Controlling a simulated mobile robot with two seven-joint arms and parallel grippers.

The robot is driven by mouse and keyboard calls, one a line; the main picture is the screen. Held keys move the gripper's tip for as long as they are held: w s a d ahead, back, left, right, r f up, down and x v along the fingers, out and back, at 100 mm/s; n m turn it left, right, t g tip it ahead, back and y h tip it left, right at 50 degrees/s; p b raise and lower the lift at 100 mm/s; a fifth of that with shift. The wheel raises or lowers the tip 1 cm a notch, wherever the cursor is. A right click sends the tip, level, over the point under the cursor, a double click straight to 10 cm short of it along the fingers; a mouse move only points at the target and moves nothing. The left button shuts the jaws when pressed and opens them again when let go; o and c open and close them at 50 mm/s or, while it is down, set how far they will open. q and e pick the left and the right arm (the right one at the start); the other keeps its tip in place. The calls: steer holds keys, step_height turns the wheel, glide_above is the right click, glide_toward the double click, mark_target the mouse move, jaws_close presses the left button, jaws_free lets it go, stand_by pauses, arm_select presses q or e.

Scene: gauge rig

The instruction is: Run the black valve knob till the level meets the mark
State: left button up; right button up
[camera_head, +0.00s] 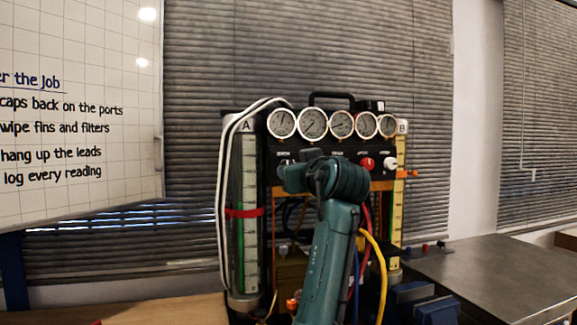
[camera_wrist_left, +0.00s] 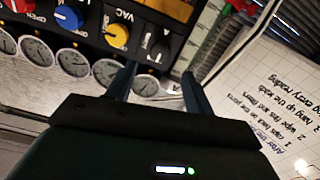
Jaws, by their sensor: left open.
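The gauge rig (camera_head: 320,150) stands ahead with tube A (camera_head: 250,185) at its left and tube B (camera_head: 398,205) at its right. A red band (camera_head: 244,213) circles tube A; an orange marker (camera_head: 405,174) sits on tube B. Green shows in tube A, but I cannot make out its level. In the left wrist view a black knob (camera_wrist_left: 159,48) is on the panel beside the yellow VAC knob. My left gripper (camera_wrist_left: 158,75) is open, its fingers either side of the black knob's line, apparently not gripping it. My teal arm hides the panel's middle in the head view.
Several round gauges (camera_head: 341,124) line the rig's top. Other knobs are yellow (camera_wrist_left: 117,36), blue (camera_wrist_left: 69,17), red (camera_head: 367,163) and white (camera_head: 390,162). Hoses hang below. A whiteboard (camera_head: 75,190) is at left; a grey bench (camera_head: 490,275) is at right.

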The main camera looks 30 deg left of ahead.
arm_select(q)
steer(key=x, duration=0.7)
steer(key=shift+w+a+p, duration=0.2)
steer(key=shift+a+p, duration=0.05)
steer(key=shift+p, duration=0.2)
steer(key=shift+c, duration=0.2)
steer(key=c, duration=0.9)
